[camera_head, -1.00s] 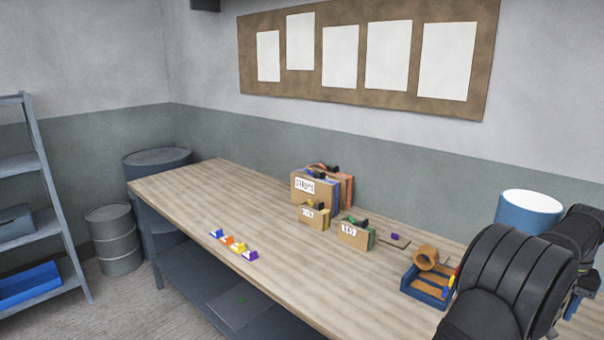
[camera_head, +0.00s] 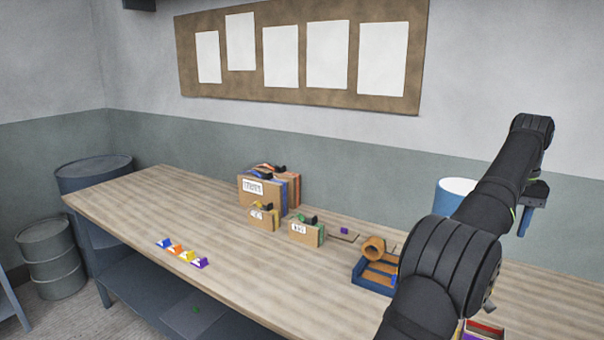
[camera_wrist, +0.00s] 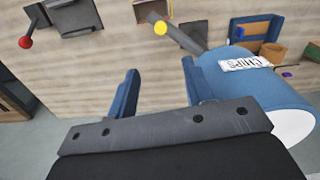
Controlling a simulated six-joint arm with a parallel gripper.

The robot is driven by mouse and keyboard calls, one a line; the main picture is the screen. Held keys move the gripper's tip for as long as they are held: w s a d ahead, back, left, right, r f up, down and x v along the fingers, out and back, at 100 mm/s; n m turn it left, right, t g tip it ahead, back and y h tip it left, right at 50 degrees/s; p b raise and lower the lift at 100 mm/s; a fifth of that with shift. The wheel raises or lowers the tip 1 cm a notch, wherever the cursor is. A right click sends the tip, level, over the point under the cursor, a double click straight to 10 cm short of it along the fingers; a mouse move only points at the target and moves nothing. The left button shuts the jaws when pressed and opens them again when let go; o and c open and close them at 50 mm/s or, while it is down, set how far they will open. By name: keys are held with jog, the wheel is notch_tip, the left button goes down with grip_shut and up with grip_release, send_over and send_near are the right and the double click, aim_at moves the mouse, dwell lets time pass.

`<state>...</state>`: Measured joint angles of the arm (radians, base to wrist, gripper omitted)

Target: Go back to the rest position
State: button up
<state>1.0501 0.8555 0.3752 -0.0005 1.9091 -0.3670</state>
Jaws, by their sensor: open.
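My gripper (camera_head: 527,215) is up at the right in the head view, on my raised black arm, well above the workbench (camera_head: 130,205). In the wrist view my gripper (camera_wrist: 160,88) shows two blue fingers spread apart with nothing between them. A blue drum-like container (camera_wrist: 255,85) labelled CHIPS lies beyond the right finger in that view. It also shows in the head view (camera_head: 452,197), partly hidden behind my arm. No contact between the gripper and the container is clear.
On the bench stand several labelled mould boxes (camera_head: 262,190), a blue tray (camera_head: 375,282) with a tan ring, and a row of small coloured pieces (camera_head: 183,253). The bench's left part is clear.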

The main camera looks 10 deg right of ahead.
notch_tip(320, 180, down, 16)
jog(key=shift+f, duration=0.2)
jog(key=shift+a+f, duration=0.2)
jog(key=shift+a, duration=0.1)
jog(key=w+a+m, duration=0.7)
jog(key=a+m, duration=0.6)
jog(key=m, duration=0.1)
jog(key=shift+w, duration=0.25)
dwell(0.3)
jog(key=shift+r, duration=0.1)
dwell(0.4)
